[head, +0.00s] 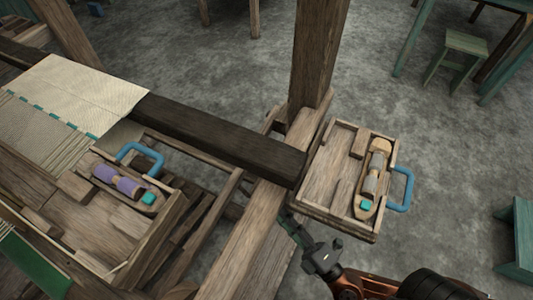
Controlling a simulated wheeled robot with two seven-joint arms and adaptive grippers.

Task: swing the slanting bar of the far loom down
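I cannot pick out for certain which bar is the slanting bar of the far loom. A loom frame fills the left and middle, with a dark beam (215,133) running to a wooden upright post (320,50). A pale slanting timber (262,232) runs from the post's foot toward the lower left. My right gripper (288,219) comes in from the lower right, with dark fingers close to this timber and below the right tray's near corner. Whether it touches either, and how wide its fingers are, is unclear. My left gripper is not in view.
A wooden tray (323,170) with a blue handle (407,188) holds a shuttle (374,180) right of the post. Another shuttle (120,184) with purple thread lies left, near another blue handle (140,157). Woven cloth (85,95) covers the upper left. Green stools (459,52) stand on open grey floor.

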